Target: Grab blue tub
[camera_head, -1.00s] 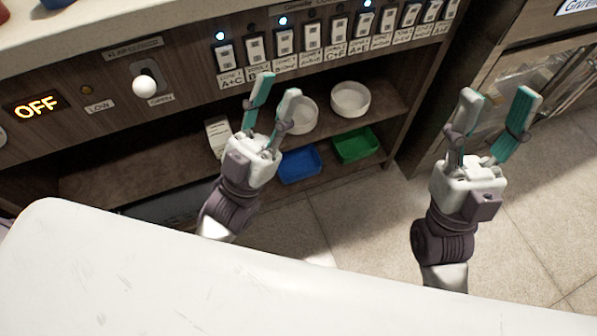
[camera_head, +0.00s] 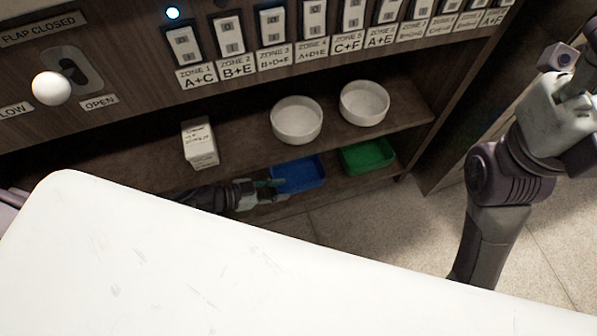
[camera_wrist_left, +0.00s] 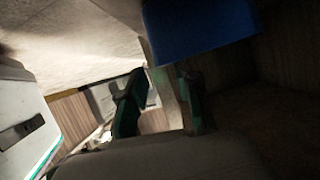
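The blue tub (camera_head: 299,174) sits on the lower shelf, left of the green tub (camera_head: 367,155). My left gripper (camera_head: 272,188) is low at the tub's left front side, its arm partly hidden behind the white surface. In the left wrist view the blue tub (camera_wrist_left: 200,25) fills the top centre, just beyond the fingertips. The left gripper's two fingers (camera_wrist_left: 160,88) stand apart there with no tub wall clearly between them; contact cannot be told. My right gripper (camera_head: 572,105) is at the right edge, its fingers cut off or hidden.
Two white bowls (camera_head: 296,120) (camera_head: 364,103) and a white box (camera_head: 199,143) stand on the shelf above. A white surface (camera_head: 200,260) covers the near left. A switch panel (camera_head: 270,30) runs above the shelves. Tiled floor (camera_head: 400,230) is open at right.

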